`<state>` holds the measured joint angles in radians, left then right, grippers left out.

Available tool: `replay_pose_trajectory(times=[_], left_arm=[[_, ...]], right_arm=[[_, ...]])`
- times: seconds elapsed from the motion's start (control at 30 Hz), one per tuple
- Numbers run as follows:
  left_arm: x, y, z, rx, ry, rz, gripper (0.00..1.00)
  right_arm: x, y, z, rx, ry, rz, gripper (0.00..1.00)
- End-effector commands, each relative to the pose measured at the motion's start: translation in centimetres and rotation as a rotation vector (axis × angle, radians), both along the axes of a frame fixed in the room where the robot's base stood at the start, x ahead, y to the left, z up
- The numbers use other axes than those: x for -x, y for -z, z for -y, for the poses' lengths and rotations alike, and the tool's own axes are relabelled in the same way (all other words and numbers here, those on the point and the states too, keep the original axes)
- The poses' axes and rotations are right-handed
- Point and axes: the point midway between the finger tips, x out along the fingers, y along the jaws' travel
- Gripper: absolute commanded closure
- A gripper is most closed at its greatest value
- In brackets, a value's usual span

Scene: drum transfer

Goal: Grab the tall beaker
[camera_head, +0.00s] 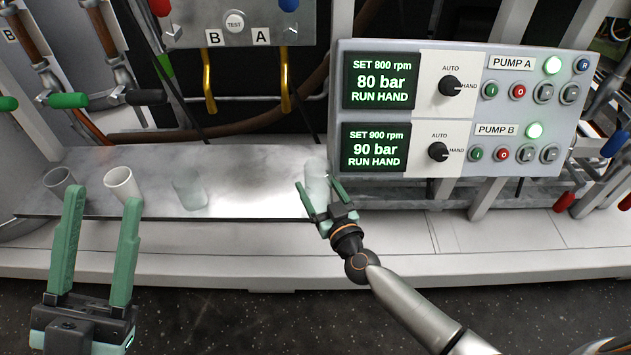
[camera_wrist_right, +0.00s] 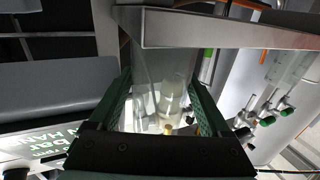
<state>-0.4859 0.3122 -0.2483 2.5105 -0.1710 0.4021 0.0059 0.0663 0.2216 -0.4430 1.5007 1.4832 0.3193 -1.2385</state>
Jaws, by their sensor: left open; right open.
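The tall beaker (camera_head: 316,178) is clear glass and stands at the right end of the metal shelf in the head view. My right gripper (camera_head: 322,191) is at it, open. In the right wrist view the beaker (camera_wrist_right: 158,70) shows as clear glass between the two green fingers of my right gripper (camera_wrist_right: 160,90). I cannot tell whether a finger touches it. The gripper partly hides its lower part in the head view. My left gripper (camera_head: 103,194) is open and empty, in front of the left part of the shelf.
A grey cup (camera_head: 58,181), a white cup (camera_head: 122,184) and a shorter clear beaker (camera_head: 189,192) stand on the shelf (camera_head: 250,190). The pump panel (camera_head: 460,110) is close to the tall beaker's right. The shelf between the two clear beakers is bare.

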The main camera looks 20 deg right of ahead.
Motion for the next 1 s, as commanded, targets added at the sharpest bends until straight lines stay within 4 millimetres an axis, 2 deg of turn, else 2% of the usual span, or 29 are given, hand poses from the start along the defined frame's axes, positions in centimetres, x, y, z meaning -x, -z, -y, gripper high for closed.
replay_pose_trajectory(times=[0.2,0.73,1.0], left_arm=[[0.02,-0.01,0.05,0.000,0.001,0.000,0.50],[0.03,0.00,0.08,-0.001,0.002,0.000,0.50],[0.02,-0.10,0.07,0.000,0.003,-0.001,0.50]], right_arm=[[0.00,-0.03,-0.02,-0.001,0.000,0.000,0.21],[0.00,0.00,0.00,-0.001,0.000,0.000,0.80],[-0.01,-0.07,0.04,0.000,0.000,0.000,0.80]])
